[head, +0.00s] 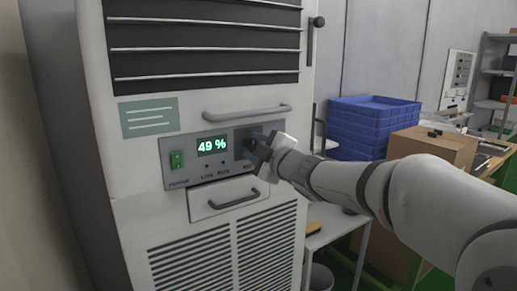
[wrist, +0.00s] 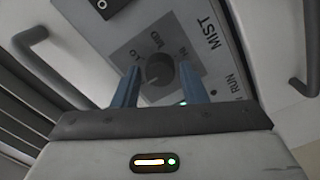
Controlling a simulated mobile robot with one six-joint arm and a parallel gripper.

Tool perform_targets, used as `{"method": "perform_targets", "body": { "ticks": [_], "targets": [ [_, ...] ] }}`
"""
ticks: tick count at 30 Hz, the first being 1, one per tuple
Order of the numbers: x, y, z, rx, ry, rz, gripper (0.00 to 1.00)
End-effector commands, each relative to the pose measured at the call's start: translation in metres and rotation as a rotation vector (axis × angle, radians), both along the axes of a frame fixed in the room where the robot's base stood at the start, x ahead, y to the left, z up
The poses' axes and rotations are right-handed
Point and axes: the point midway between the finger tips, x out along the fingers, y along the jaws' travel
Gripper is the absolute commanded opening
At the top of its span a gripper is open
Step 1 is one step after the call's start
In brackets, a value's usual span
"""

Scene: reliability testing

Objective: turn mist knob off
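The mist knob (wrist: 159,71) is a dark round dial on the grey control panel in the wrist view. LO and MID marks sit around it, and the word MIST is printed beside it. My gripper (wrist: 160,70) is open, with one blue finger on each side of the knob in that view. Small gaps show between fingers and knob; I cannot tell how deep the fingertips reach. In the head view my gripper (head: 258,147) is at the right end of the control panel (head: 227,170) and hides the knob.
The panel has a lit 49 % display (head: 212,146) and a green switch (head: 177,160). A handle (head: 247,112) runs above it and a drawer handle (head: 234,199) below. Blue crates (head: 370,125) and a cardboard box (head: 432,147) stand right of the cabinet.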

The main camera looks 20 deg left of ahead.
Motion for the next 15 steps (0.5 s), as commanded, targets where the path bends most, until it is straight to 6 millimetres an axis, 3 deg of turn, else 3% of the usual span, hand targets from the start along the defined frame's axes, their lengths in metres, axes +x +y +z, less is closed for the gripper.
{"method": "perform_targets", "body": {
  "ticks": [4,15],
  "targets": [
    [0.0002,-0.0003,-0.0005,0.000,0.001,-0.001,0.51],
    [-0.0063,-0.0090,-0.0005,0.000,0.001,-0.002,0.51]
  ]
}}
